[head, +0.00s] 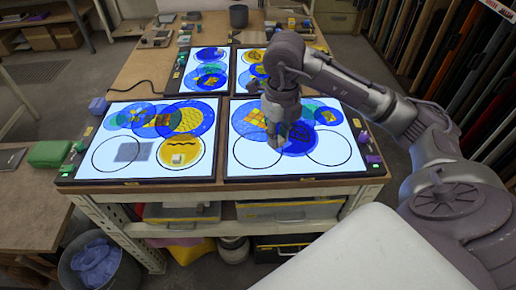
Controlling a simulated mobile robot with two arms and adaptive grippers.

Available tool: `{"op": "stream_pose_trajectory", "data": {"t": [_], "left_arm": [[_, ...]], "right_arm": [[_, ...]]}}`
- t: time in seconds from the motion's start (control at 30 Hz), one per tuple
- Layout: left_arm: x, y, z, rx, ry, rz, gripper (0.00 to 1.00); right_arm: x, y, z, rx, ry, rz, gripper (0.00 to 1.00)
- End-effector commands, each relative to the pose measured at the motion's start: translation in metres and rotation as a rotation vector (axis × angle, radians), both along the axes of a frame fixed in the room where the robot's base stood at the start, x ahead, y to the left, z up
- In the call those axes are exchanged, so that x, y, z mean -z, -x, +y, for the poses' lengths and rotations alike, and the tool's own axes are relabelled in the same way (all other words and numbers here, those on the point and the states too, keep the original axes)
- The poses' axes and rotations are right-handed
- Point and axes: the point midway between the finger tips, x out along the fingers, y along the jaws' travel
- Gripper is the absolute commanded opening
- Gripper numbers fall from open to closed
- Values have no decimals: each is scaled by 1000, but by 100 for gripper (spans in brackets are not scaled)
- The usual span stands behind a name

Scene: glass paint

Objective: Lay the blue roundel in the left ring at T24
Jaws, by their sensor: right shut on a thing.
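My right gripper (284,140) is over the front right light panel (290,174). It is shut on a dark blue roundel (299,141), whose grip is partly hidden by the fingers. The roundel appears between the panel's two lower rings, overlapping the left ring (236,152) in the picture. I cannot tell its height above the panel. The part of the left ring that shows is bare white, as is the right ring (340,152). No T24 label is readable. My left gripper is out of view.
The front left panel (100,176) has a grey square (127,151) in its left ring and a yellow roundel (190,148) with a small pale block in its right. Two more lit panels lie behind. Small blocks line the panel edges. A green pouch (50,154) lies at left.

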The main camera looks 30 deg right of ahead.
Motion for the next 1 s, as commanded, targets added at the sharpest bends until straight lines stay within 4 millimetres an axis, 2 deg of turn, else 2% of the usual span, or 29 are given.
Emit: {"op": "stream_pose_trajectory", "data": {"t": [0.1, 0.27, 0.7, 0.83, 1.0], "left_arm": [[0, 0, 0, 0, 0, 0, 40], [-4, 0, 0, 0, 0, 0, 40], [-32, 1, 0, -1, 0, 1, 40], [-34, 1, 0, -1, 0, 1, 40], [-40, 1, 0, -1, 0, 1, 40]], "right_arm": [[-2, -1, -8, 152, 1, 2, 0], [1, -9, -7, 229, -2, 4, 0], [55, -92, 32, 230, -2, 4, 0], [64, -104, 37, 228, -1, 3, 0], [77, -107, 39, 227, 1, 6, 0]]}}
